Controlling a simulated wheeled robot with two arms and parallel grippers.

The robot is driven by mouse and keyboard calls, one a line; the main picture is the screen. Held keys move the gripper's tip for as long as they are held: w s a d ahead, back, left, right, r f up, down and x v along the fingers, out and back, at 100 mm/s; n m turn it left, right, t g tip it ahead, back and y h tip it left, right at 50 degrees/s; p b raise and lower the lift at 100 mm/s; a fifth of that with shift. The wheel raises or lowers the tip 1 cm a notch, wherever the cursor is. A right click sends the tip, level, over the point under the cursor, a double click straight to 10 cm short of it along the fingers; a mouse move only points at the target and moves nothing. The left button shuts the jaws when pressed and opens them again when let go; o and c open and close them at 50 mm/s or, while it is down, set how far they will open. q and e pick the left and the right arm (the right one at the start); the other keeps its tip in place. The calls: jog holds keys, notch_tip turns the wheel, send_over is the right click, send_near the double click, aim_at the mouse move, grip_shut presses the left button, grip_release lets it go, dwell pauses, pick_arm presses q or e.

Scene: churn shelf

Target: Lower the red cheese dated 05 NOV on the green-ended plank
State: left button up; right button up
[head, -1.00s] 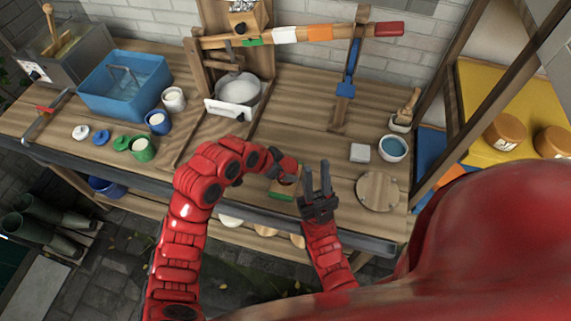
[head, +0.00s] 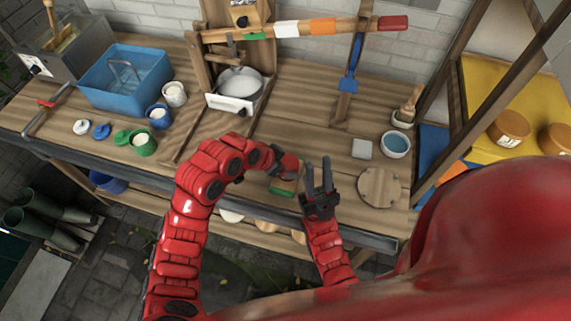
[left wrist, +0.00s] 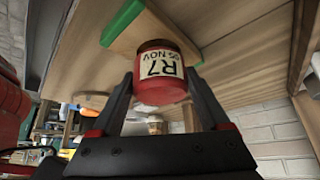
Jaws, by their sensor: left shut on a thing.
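The red cheese (left wrist: 158,77), labelled R7 05 NOV, sits between the fingers of my left gripper (left wrist: 158,100). The wrist picture is upside down. The green-ended plank (left wrist: 145,22) is right by the cheese's lower end; I cannot tell whether they touch. In the head view the cheese (head: 290,163) is partly hidden by my left gripper (head: 284,168), just behind the plank's green end (head: 282,191). My right gripper (head: 319,174) is open and empty, just right of the plank.
A round wooden board (head: 380,188), a pale block (head: 362,149) and a blue-rimmed bowl (head: 395,145) stand to the right on the workbench. A striped beam (head: 300,29) with a pan (head: 240,84) is at the back. Lidded pots and a blue tub (head: 125,80) are left.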

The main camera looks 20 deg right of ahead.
pick_arm(q)
jog(key=shift+f+b, duration=0.4)
jog(key=shift+f, duration=0.1)
jog(key=o, duration=1.4)
jog(key=shift+r, duration=0.1)
